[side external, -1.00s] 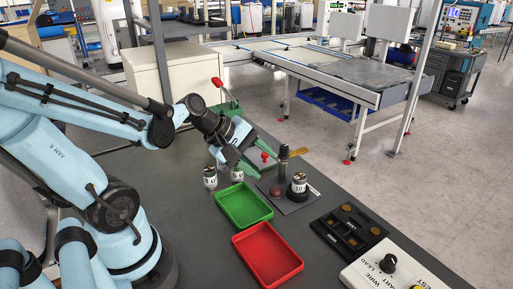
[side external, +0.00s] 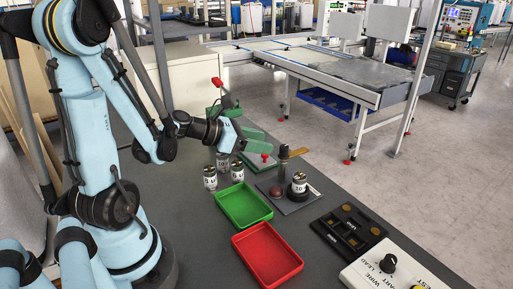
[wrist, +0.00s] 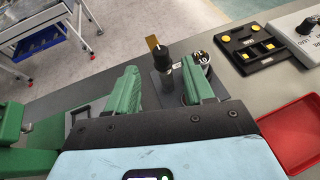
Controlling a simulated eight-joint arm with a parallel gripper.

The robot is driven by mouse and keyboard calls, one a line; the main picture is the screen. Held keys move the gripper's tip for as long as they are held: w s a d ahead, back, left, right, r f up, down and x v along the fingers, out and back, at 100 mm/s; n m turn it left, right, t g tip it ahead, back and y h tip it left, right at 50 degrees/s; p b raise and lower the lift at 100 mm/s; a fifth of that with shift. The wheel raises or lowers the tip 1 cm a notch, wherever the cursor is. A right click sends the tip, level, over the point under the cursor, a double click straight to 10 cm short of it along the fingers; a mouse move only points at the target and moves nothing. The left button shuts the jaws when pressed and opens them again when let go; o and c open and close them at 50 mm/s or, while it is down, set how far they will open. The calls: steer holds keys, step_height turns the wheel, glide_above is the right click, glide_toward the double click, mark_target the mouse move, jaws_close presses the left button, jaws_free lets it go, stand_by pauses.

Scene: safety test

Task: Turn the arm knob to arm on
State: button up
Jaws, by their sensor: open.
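A white control box (side external: 368,278) stands at the bottom right of the side view, cut off by the edge. A black knob (side external: 388,263) is on its top, near printed words of which "WIRE" and "LEAD" can be read. I cannot read an "arm on" mark. The box (wrist: 288,21) and the dark knob (wrist: 307,26) show at the wrist view's top right. My gripper (side external: 258,140) is open and empty, over the back of the bench, well away from the knob. Its green fingers (wrist: 160,88) stand apart in the wrist view.
A green tray (side external: 225,212) and a red tray (side external: 241,248) lie on the bench. Several labelled canisters (side external: 210,178), a dark post (side external: 284,162) with a gold flag, and a black fixture (side external: 330,240) stand nearby. A red-knobbed lever (side external: 217,83) rises at the back.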

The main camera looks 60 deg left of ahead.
mark_target(282, 146)
steer(key=shift+x, duration=4)
steer(key=shift+f, duration=0.1)
steer(key=c, duration=1)
